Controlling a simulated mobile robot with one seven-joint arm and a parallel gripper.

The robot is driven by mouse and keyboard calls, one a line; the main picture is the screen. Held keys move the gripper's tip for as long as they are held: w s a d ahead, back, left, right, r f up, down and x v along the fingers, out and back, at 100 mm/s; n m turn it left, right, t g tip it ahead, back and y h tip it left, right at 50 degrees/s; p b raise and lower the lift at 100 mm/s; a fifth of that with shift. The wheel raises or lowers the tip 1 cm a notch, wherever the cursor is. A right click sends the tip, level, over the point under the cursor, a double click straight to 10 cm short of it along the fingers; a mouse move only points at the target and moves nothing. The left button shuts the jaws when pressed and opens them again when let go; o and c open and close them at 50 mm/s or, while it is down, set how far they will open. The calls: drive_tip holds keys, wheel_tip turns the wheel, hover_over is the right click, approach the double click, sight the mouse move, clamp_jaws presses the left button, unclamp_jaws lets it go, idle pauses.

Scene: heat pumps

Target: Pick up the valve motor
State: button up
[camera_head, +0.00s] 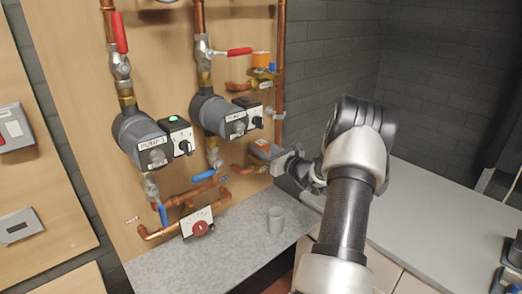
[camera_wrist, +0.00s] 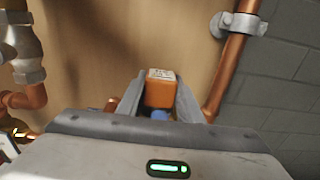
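The valve motor (camera_wrist: 160,88) is a small orange box with a pale label on top. In the wrist view it sits between the two fingers of my gripper (camera_wrist: 160,100), with a blue part just below it. The fingers are close along its left and right sides; I cannot tell whether they press on it. In the head view my gripper (camera_head: 268,152) reaches in from the right to the lower pipework, and the orange motor (camera_head: 263,145) shows at its fingers, partly hidden by them.
A second orange box (camera_head: 262,60) sits on a pipe higher up. Grey pumps (camera_head: 139,138), copper pipes and red and blue lever handles crowd the wooden board. A vertical copper pipe (camera_wrist: 228,65) stands right of my gripper.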

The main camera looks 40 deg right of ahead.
drive_tip(key=c, duration=0.4)
drive_tip(key=shift+r, duration=0.1)
